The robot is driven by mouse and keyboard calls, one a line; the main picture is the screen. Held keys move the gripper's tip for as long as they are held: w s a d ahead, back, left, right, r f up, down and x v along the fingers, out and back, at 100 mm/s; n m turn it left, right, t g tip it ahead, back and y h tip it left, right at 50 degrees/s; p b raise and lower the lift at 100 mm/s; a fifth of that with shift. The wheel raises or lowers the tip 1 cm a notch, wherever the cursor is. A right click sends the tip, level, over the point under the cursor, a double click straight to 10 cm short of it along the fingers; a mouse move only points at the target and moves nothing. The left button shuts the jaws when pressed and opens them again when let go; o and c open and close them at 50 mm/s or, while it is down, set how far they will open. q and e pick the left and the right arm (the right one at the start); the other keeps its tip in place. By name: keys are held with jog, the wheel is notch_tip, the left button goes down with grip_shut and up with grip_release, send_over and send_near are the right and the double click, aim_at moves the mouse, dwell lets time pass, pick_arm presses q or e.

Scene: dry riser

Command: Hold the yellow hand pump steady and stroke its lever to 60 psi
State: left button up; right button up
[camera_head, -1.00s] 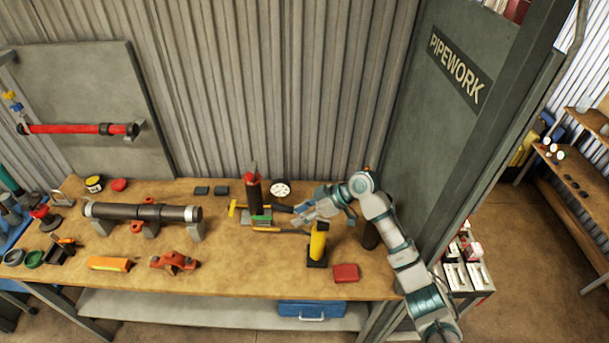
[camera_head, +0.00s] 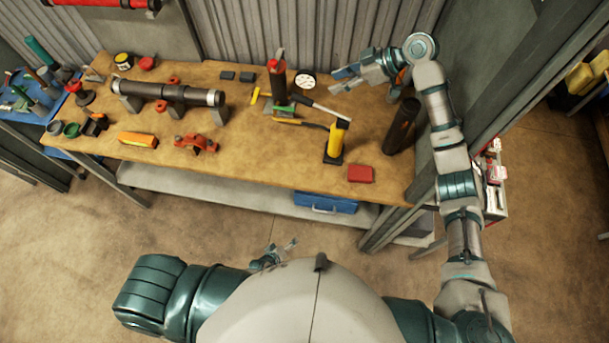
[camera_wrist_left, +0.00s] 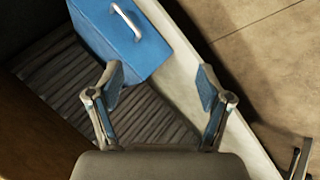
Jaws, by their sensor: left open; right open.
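The yellow hand pump (camera_head: 336,138) stands upright on a black base near the right front of the workbench. A pale lever with a dark end (camera_head: 322,108) slants from beside the red-topped dark cylinder down to the pump's top. My right gripper (camera_head: 338,80) is open and empty, above and behind the pump in the picture, apart from it. My left gripper (camera_head: 276,252) is low in front of the bench, far from the pump. In the left wrist view, its fingers (camera_wrist_left: 157,85) are spread with nothing between them.
The bench (camera_head: 260,165) holds a white dial (camera_head: 305,81), a red-topped dark cylinder (camera_head: 278,82), a red box (camera_head: 360,174), a dark cylinder (camera_head: 401,127) and a dark pipe on supports (camera_head: 165,91). A blue case (camera_head: 326,203) sits on the lower shelf.

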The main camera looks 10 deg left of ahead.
pick_arm(q)
jog(key=w+d+r+n+t+h, duration=0.1)
jog(key=w+d+r+n+t, duration=0.1)
jog(key=r, duration=0.6)
jog(key=w+d+r+n+t+h, duration=0.1)
jog(key=w+d+r+n+t, duration=0.1)
jog(key=w+d+r+n, duration=0.3)
jog(key=w+d+r+n+t+h, duration=0.2)
jog(key=w+d+r+n, duration=0.1)
jog(key=r, duration=0.9)
jog(key=shift+w+d+r+n, duration=0.1)
jog(key=shift+w+d+n, duration=0.15)
jog(key=shift+n, duration=0.35)
jog(key=shift+w+d+r+n, duration=0.15)
jog(key=shift+w+n, duration=0.2)
jog(key=shift+n, duration=0.25)
jog(key=n+t, duration=0.2)
jog(key=n, duration=0.8)
send_near(332, 146)
jog(key=v, duration=0.5)
jog(key=shift+h, duration=0.3)
jog(key=x, duration=1.7)
jog(key=shift+w, duration=0.25)
jog(key=shift+c, duration=0.3)
jog(key=shift+a, duration=0.1)
grip_shut()
